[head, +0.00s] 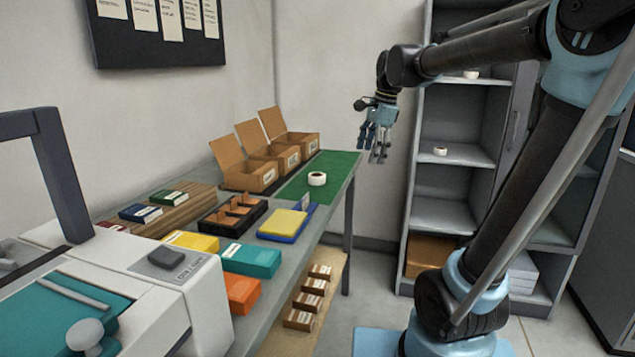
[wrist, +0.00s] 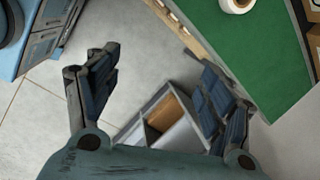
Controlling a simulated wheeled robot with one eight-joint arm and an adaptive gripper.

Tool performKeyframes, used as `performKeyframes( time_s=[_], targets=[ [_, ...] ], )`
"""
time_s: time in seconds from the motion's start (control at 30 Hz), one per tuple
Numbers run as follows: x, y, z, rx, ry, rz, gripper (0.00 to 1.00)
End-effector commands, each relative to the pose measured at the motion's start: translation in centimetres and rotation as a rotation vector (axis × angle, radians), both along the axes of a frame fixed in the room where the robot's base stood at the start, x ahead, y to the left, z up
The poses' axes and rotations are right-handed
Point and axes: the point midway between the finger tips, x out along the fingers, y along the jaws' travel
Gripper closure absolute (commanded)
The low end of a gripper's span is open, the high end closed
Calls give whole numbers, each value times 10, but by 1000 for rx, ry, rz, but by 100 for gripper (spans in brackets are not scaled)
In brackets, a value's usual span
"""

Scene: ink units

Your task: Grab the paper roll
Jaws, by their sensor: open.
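The white paper roll (head: 317,179) lies flat on the green mat (head: 335,163) at the far end of the table, with its dark centre hole facing up. In the wrist view the paper roll (wrist: 236,4) is at the top edge, partly cut off, on the green mat (wrist: 262,48). My gripper (head: 377,158) is open and empty, in the air to the right of the table end and above its height.
Open cardboard boxes (head: 257,172) stand behind the roll along the wall. A yellow and blue stack (head: 283,223) and a black tray (head: 233,214) lie nearer on the table. A grey shelf unit (head: 447,180) with small white rolls stands to the right. The mat around the roll is clear.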

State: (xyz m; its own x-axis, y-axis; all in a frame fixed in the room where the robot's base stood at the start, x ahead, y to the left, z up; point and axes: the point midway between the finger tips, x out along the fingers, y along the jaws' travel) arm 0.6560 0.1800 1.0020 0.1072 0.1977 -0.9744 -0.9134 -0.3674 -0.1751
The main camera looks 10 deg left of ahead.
Motion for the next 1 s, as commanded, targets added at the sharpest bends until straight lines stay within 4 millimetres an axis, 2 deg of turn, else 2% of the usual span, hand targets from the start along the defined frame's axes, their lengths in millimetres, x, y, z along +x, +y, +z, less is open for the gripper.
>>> performKeyframes(
  time_s=[0.03, 0.1, 0.3, 0.4, 0.53, 0.67, 1.0],
  targets=[
    [14, 18, 10, 15, 21, -55, 26],
    [29, 41, 22, 37, 53, -146, 26],
    [63, 98, 44, 83, 137, -366, 26],
    [73, 117, 50, 96, 166, -441, 26],
    [79, 130, 53, 104, 187, -493, 26],
    [81, 136, 45, 105, 194, -509, 26],
    [82, 151, -12, 106, 194, -508, 26]
  ],
)
